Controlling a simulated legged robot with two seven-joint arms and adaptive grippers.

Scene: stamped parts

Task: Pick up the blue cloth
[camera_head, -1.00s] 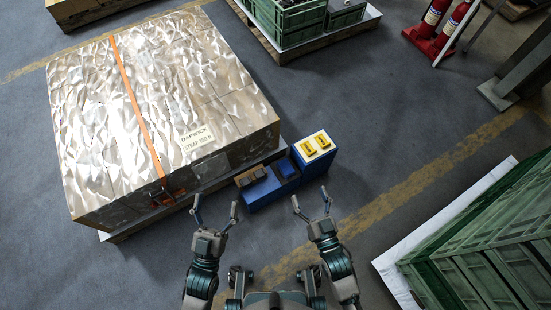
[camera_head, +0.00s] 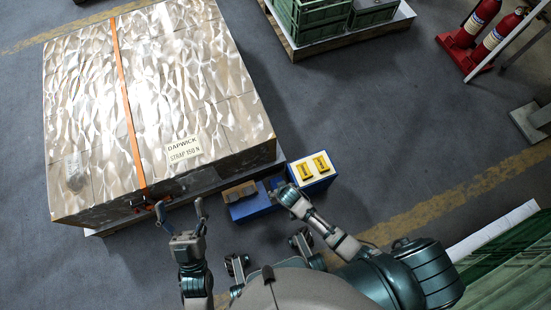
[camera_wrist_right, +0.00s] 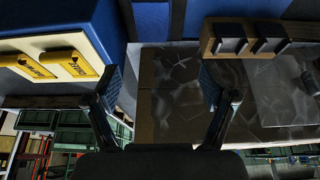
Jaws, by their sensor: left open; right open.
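A small dark blue patch (camera_head: 277,183), probably the blue cloth, shows on the low blue stand (camera_head: 250,207), between a brown block and a white-topped box. My right gripper (camera_head: 284,192) is over the stand beside this patch and hides part of it. In the right wrist view its two fingers (camera_wrist_right: 160,88) are apart with nothing between them. I cannot make out the cloth clearly in that view.
The wrapped load (camera_head: 90,120) on a pallet has an orange strap (camera_head: 128,110). The white-topped blue box (camera_head: 313,170) carries yellow pieces; the brown block (camera_head: 239,191) has dark slots. Green crates (camera_head: 310,22) and red extinguishers (camera_head: 480,25) stand farther back.

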